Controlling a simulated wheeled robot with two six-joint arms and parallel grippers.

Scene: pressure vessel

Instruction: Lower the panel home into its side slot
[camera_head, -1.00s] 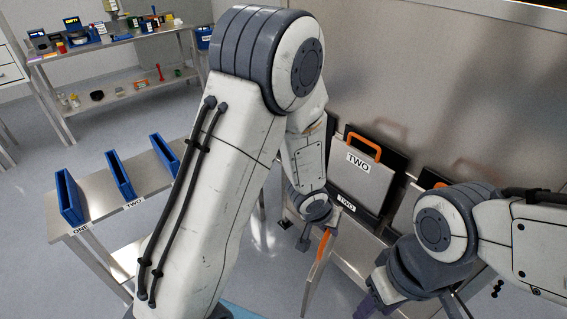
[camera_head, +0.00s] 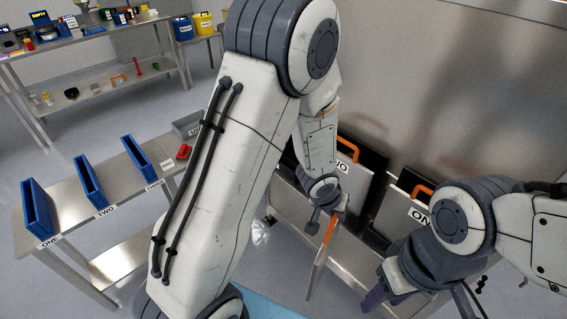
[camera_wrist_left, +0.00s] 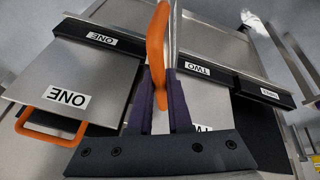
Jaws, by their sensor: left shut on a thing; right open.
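My left gripper (camera_head: 326,212) is shut on the orange handle (camera_head: 330,229) of a thin grey panel (camera_head: 319,263). The panel hangs nearly edge-on below it, in front of the steel vessel. The left wrist view shows the purple fingers (camera_wrist_left: 160,112) around the handle (camera_wrist_left: 157,52) and the panel's edge (camera_wrist_left: 174,30). Blue upright slots ONE (camera_head: 38,208), TWO (camera_head: 90,181) and THREE (camera_head: 136,158) stand on the side table (camera_head: 113,198), well left of the panel. They look empty. My right gripper (camera_head: 376,297) is open at lower right; its fingertips are partly cut off.
Panels with orange handles, TWO (camera_head: 344,168) and ONE (camera_head: 402,212), lean at the vessel's ledge (camera_head: 330,243). A red item (camera_head: 184,151) and a grey tray (camera_head: 188,126) are on the side table. My left arm hides the table's right part. Open floor lies between table and vessel.

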